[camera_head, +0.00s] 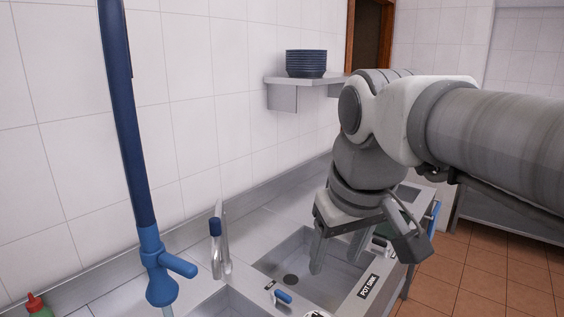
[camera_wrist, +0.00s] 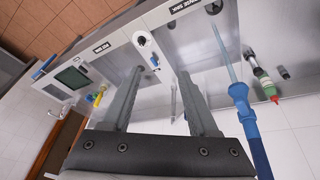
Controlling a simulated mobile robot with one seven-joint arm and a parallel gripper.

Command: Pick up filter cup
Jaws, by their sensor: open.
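A small round white item with a dark centre and a blue handle (camera_wrist: 142,40) lies on the counter strip between two sinks in the wrist view; it may be the filter cup, but I cannot tell for sure. In the head view its blue handle (camera_head: 284,297) shows near the bottom edge, and its round part is mostly cut off. My gripper (camera_head: 338,257) hangs above the pot sink, beyond this item and apart from it. It also shows in the wrist view (camera_wrist: 162,73), fingers wide apart with nothing between them.
A blue spray hose (camera_head: 130,130) hangs at left, with a metal faucet (camera_head: 222,245) beside it. A red-capped green bottle (camera_head: 37,304) stands lower left. Dark plates (camera_head: 306,63) sit on a wall shelf (camera_head: 290,82). The pot sink (camera_head: 290,262) lies below my gripper.

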